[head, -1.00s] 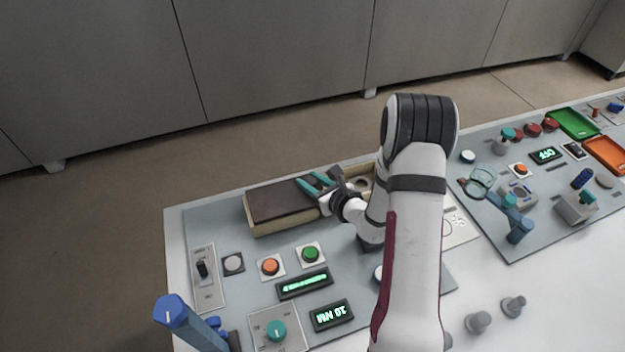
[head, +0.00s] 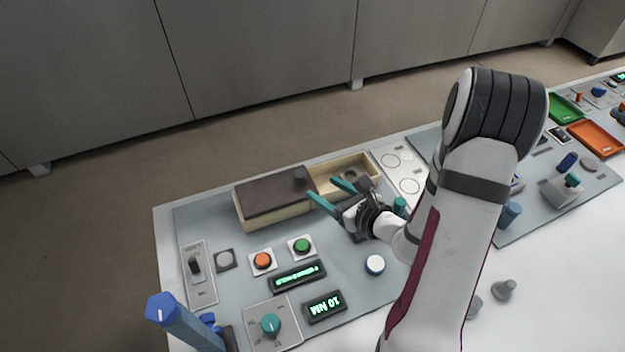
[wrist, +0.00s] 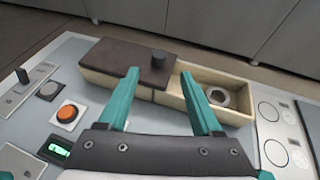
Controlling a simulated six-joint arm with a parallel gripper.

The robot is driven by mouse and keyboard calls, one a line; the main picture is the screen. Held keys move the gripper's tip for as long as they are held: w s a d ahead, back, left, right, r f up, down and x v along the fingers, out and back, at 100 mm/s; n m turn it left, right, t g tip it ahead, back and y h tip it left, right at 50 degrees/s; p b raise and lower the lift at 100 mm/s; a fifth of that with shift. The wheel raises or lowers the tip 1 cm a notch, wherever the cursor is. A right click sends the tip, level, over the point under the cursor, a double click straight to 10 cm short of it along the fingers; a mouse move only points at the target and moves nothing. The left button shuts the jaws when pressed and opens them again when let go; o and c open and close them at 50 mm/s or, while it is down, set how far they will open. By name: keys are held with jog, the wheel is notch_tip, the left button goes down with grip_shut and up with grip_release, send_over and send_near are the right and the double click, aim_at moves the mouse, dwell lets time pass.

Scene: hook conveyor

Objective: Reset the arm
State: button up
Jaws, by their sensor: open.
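My gripper (head: 331,192) is open and empty, its two teal fingers spread apart. In the head view it hangs over the panel in front of the wooden box (head: 333,189). In the wrist view the fingers (wrist: 163,92) point toward the box, with nothing between them. The box's dark brown lid (head: 270,195) with a black knob (head: 300,174) covers its left part. The right part is uncovered and holds a grey ring (wrist: 218,97).
An orange button (head: 262,260), a green button (head: 302,246), a teal dial (head: 270,324) and lit displays sit on the left panel. A blue post (head: 172,312) stands at the front left. Green (head: 565,108) and orange trays (head: 596,139) lie at the far right.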

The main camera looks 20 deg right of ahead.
jog(key=shift+s+d+r, duration=0.1)
jog(key=shift+s+r, duration=0.1)
jog(key=shift+s, duration=0.2)
jog(key=s+a+r+n+g+y, duration=0.45)
jog(key=a+n, duration=0.25)
jog(key=a, duration=0.3)
jog(key=s+a+r+n+g+y, duration=0.35)
jog(key=a+r+n, duration=0.3)
jog(key=a, duration=0.25)
jog(key=s+a+f+n+g+h, duration=0.1)
jog(key=s+n+g+h, duration=0.45)
jog(key=s+n, duration=0.6)
jog(key=s+d+n+h, duration=0.2)
jog(key=s+d+h, duration=0.2)
jog(key=d, duration=0.1)
jog(key=shift+s+d, duration=0.3)
jog(key=shift+d, duration=0.05)
